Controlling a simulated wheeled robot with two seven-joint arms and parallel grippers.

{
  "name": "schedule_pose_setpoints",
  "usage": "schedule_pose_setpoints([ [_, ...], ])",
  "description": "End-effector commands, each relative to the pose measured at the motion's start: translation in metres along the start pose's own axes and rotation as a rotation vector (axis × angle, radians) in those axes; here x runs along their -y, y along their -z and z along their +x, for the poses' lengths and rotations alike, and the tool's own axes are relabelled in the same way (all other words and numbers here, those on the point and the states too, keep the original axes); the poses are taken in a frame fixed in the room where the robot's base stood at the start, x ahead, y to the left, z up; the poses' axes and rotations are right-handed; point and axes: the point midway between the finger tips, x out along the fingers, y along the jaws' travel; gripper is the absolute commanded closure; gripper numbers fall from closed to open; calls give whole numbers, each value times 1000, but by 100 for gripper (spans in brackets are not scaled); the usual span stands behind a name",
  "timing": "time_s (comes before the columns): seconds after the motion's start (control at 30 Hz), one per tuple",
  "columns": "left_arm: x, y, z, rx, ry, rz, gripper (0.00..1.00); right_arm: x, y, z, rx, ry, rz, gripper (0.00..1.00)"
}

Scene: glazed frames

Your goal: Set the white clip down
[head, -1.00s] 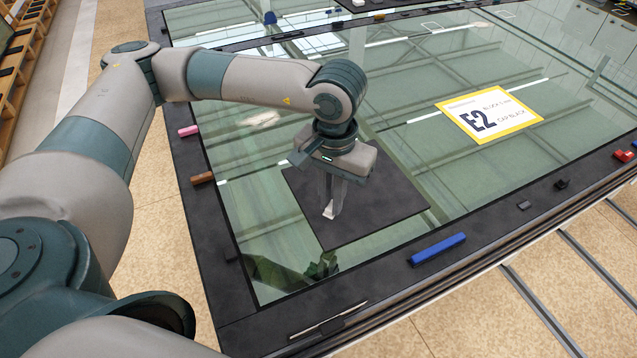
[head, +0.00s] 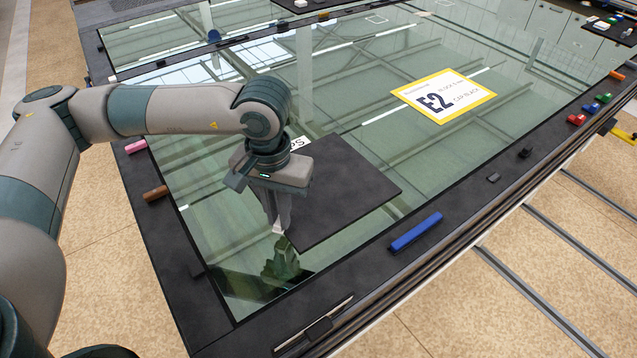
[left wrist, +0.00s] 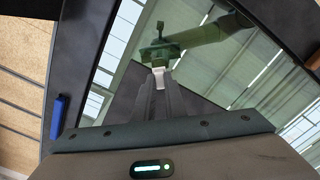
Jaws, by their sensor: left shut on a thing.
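The white clip (head: 278,229) is held between the fingertips of my left gripper (head: 277,222), which is shut on it and points down. In the head view, the clip shows at the left edge of the dark square mat (head: 345,190), over the glass pane (head: 225,200). I cannot tell how high it is above the glass. In the left wrist view, the clip (left wrist: 158,77) shows at the tips of the gripper (left wrist: 158,85), with my arm's reflection in the glass beyond. My right gripper is not in view.
The pane has a dark frame. On it lie a blue bar (head: 415,232), a brown piece (head: 155,193), a pink piece (head: 136,146) and small dark blocks (head: 493,178). A yellow-edged E2 sign (head: 443,96) lies on the glass. Open glass lies left of the clip.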

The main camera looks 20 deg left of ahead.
Motion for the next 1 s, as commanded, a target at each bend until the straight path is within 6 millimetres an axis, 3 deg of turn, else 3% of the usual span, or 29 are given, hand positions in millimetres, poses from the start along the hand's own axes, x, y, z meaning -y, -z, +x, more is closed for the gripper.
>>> schedule_pose_setpoints([
  [0.27, -1, 1, 0, 0, 0, -13, 100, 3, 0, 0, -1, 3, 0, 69],
  [0.47, -8, 13, -3, -2, -1, -134, 100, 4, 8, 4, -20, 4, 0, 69],
  [0.67, -24, 36, -10, -2, -2, -413, 100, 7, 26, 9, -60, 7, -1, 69],
  [1.0, -62, 79, -33, -2, -2, -1050, 100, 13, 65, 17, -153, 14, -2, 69],
])
